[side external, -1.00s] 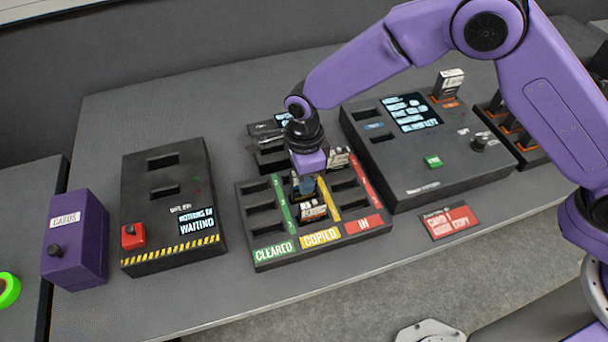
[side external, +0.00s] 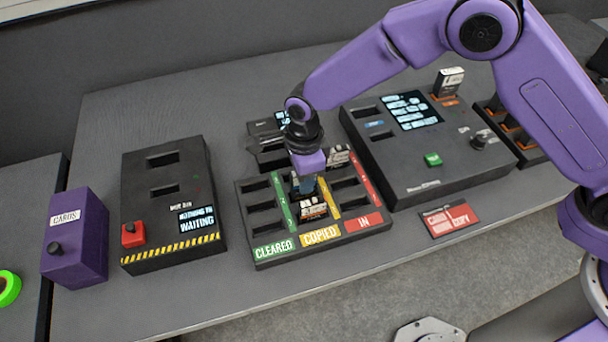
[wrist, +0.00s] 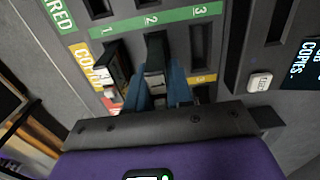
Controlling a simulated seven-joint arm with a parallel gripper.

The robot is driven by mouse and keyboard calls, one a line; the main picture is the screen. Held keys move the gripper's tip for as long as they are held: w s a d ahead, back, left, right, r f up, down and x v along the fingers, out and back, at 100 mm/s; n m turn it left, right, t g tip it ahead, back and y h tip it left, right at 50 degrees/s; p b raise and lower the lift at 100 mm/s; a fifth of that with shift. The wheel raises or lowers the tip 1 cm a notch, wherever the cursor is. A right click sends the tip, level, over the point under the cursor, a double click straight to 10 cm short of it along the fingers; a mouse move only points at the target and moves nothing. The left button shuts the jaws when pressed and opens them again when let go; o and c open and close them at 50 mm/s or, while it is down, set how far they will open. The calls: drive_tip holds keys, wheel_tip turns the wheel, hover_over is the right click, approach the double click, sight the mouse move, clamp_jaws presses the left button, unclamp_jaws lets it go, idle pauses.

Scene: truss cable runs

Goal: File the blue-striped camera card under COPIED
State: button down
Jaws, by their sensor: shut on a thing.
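The sorting tray (side external: 262,262) has columns labelled CLEARED, COPIED and IN. My gripper (side external: 306,188) points down over the middle slot of the COPIED column (side external: 320,235). In the wrist view, its blue fingers (wrist: 160,92) are shut on a dark card (wrist: 155,78) at COPIED slot 2. The card's lower part is hidden in or behind the slot edge, and I cannot make out a blue stripe. Another card (side external: 313,210) with a pale label stands in the front COPIED slot; it also shows in the wrist view (wrist: 116,72).
A card stands at the tray's back right (side external: 338,157). A black copy station (side external: 425,165) with a card upright in it is to the right. A black box with a red button (side external: 133,235) and a purple CARDS box (side external: 75,240) are left. CLEARED slots look empty.

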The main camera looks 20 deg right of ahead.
drive_tip(key=shift+f, duration=1.15)
idle(1.4)
drive_tip(key=c, duration=0.6)
unclamp_jaws()
drive_tip(key=shift+r, duration=0.1)
drive_tip(key=shift+r, duration=3.7)
